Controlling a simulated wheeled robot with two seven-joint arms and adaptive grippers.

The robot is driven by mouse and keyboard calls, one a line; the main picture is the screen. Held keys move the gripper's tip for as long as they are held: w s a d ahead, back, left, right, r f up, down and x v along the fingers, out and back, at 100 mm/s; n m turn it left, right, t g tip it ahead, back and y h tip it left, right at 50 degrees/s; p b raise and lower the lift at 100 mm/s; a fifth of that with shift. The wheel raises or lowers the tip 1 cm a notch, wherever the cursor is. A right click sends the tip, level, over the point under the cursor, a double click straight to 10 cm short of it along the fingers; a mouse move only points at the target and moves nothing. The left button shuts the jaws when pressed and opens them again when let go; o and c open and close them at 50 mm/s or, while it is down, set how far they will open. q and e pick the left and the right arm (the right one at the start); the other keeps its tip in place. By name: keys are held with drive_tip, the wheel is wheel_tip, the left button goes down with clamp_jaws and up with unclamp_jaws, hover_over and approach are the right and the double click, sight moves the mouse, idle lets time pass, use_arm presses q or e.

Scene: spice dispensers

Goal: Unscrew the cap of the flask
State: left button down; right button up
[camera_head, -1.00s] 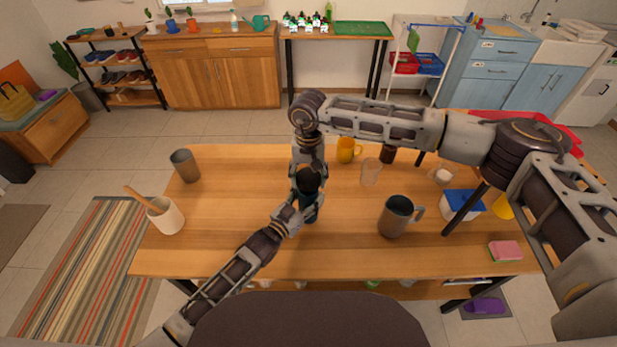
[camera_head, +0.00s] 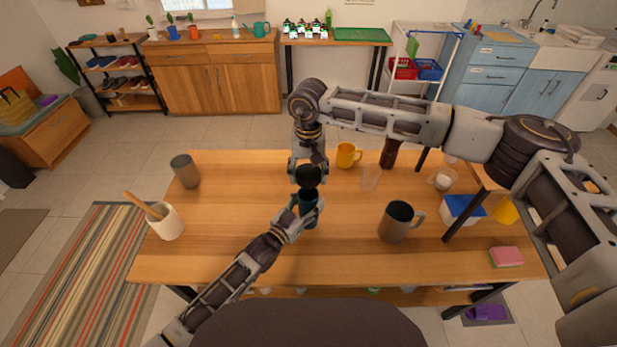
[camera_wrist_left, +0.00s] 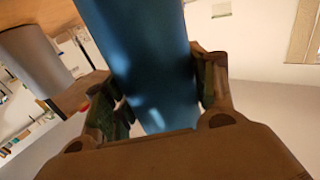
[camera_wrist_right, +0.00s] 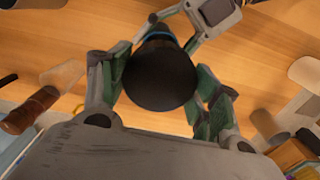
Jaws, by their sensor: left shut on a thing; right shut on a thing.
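The flask (camera_head: 308,209) has a dark blue-teal body and stands upright near the middle of the wooden table. Its black cap (camera_head: 308,175) is on top. My left gripper (camera_head: 308,212) is shut around the body; in the left wrist view the blue body (camera_wrist_left: 155,70) fills the space between both fingers. My right gripper (camera_head: 308,170) comes down from above and is shut on the black cap; in the right wrist view the cap (camera_wrist_right: 160,75) sits between both fingers, with a thin blue edge beyond it. Whether the cap has parted from the body cannot be told.
On the table (camera_head: 240,250) stand a grey mug (camera_head: 396,222), a clear glass (camera_head: 370,178), a yellow mug (camera_head: 346,155), a brown bottle (camera_head: 389,153), a metal cup (camera_head: 185,171) and a white utensil pot (camera_head: 165,221). The front left of the table is clear.

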use_arm(q)
drive_tip(key=shift+c, duration=2)
unclamp_jaws()
drive_tip(key=v, duration=1.2)
